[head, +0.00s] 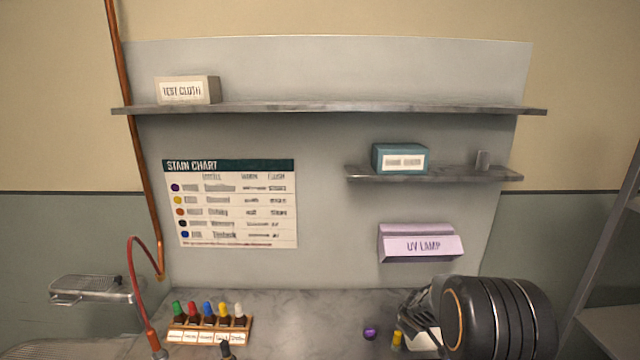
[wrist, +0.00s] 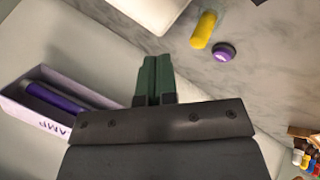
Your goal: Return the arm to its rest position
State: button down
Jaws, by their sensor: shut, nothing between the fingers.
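My gripper (wrist: 154,62) shows in the wrist view with its two dark green fingers together and nothing between them. In the head view my dark, ribbed arm fills the lower right, above the counter, and hides part of it. The fingers are hard to make out there. In the wrist view the UV lamp box (wrist: 45,118) lies to the left of the fingers, with a purple tube (wrist: 55,103) in it. The same lilac box (head: 420,243) is on the wall panel in the head view, above my arm.
A purple cap (head: 370,332) and a yellow bottle (head: 397,339) are on the counter (head: 300,310) beside my arm. A rack of several colored bottles (head: 208,328) stands to the left. Shelves hold a teal box (head: 400,158) and a test cloth box (head: 187,90).

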jog(key=s+a+r+m+y, duration=0.1)
jog(key=s+a+r+m, duration=0.1)
jog(key=s+r, duration=0.3)
jog(key=s+a+r+m+g+y, duration=0.1)
jog(key=s+a+r+m, duration=0.2)
jog(key=s, duration=0.9)
jog(key=s+a+r+m+b, duration=0.1)
jog(key=s+a+r+m, duration=0.1)
jog(key=s+a+r, duration=0.3)
jog(key=shift+s+a+r+m+y, duration=0.2)
jog(key=shift+s+r+m+y, duration=0.2)
jog(key=shift+s+r, duration=1.85)
jog(key=shift+f, duration=0.1)
